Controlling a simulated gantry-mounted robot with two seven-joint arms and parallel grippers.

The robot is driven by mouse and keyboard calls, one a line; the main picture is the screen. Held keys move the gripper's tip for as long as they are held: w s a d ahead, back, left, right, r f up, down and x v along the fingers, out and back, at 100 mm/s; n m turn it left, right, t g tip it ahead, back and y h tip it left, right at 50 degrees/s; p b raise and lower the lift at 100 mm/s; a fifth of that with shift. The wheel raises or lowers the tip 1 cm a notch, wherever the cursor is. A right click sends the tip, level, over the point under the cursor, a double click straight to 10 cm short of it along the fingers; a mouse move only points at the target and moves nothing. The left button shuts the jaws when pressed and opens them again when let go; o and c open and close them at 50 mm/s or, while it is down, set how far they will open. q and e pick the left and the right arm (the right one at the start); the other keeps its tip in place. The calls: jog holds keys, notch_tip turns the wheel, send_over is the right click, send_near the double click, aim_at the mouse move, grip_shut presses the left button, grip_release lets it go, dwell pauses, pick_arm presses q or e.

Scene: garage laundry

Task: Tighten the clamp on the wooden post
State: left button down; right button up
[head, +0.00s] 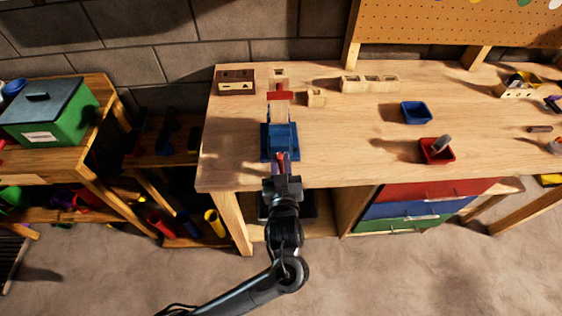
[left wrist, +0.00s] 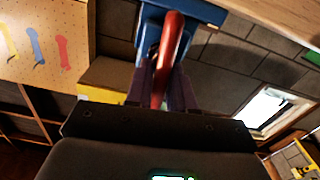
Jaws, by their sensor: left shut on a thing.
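The blue clamp (head: 280,140) stands at the front edge of the wooden bench, left of its middle. A pale wooden piece (head: 279,112), seemingly the post, lies between the blue body and a red part (head: 280,96); I cannot tell how tightly it is held. My left gripper (head: 280,168) is at the clamp's front, shut on the red handle. In the left wrist view the red handle (left wrist: 172,50) runs between the two fingers (left wrist: 160,88) up to the blue clamp body (left wrist: 205,11). My right gripper is not in view.
A blue bin (head: 416,112) and red bin (head: 438,151) are to the right.

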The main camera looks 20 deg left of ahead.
pick_arm(q)
jog(key=shift+r+p, duration=0.2)
jog(key=shift+p, duration=0.6)
jog(key=m+p, duration=0.3)
jog(key=p, duration=0.1)
jog(key=m+p, duration=0.3)
jog(key=p, duration=0.2)
jog(key=d+m+p, duration=0.1)
jog(key=m+p, duration=0.2)
jog(key=p, duration=0.1)
jog(key=shift+w+p, duration=0.3)
jog(key=shift+w, duration=0.05)
jog(key=m+p, duration=0.2)
jog(key=m, duration=0.1)
jog(key=shift+d+f+m, duration=0.2)
jog(key=shift+f+m, duration=0.1)
jog(key=shift+f+m+p, duration=0.2)
jog(key=shift+m+p, duration=0.3)
jog(key=shift+m, duration=0.1)
jog(key=shift+f, duration=0.1)
jog(key=shift+f, duration=0.1)
